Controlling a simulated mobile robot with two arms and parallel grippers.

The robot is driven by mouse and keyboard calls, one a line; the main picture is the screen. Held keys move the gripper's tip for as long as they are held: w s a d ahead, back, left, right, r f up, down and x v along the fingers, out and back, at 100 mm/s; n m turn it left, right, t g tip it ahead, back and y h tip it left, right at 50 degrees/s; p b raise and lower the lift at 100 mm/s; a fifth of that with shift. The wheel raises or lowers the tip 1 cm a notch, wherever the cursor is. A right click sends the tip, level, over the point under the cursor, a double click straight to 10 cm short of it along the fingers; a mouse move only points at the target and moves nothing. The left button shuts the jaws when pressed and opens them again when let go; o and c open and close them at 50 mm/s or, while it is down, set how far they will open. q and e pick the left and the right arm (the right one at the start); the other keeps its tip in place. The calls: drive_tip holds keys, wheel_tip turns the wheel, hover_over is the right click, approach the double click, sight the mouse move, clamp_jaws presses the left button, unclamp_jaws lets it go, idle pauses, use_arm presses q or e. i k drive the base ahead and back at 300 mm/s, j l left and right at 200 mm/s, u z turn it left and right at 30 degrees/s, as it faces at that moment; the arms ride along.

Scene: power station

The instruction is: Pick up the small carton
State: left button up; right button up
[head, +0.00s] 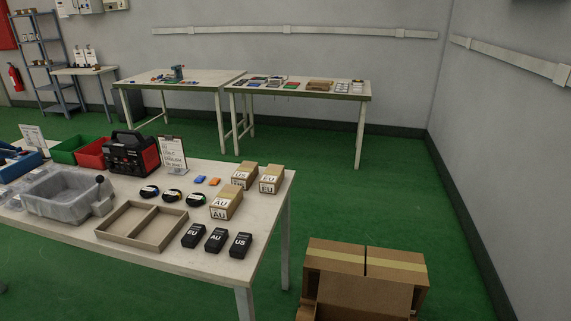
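Three small brown cartons with white labels stand at the right end of the near table: a US carton (243,173), an EU carton (271,178) beside it, and an AU carton (227,203) in front. Larger brown cardboard cartons (335,256) with tan tape sit on the green floor at the lower right, and their lower part is cut off by the picture edge. I cannot tell which one carton the task means. Neither of my grippers is in view.
The near table (215,258) also holds black EU, AU and US blocks (216,240), a divided tray (142,224), cable coils, a grey bin (65,195), a black-red device (133,152) and a clipboard sign (172,155). Two tables (300,87) stand behind. Green floor is clear between.

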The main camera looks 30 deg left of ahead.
sight(244, 176)
drive_tip(key=i+j+u, duration=0.25)
drive_tip(key=j+u, duration=0.2)
drive_tip(key=i+j+u, duration=0.25)
drive_tip(key=u, duration=0.2)
drive_tip(key=j, duration=0.1)
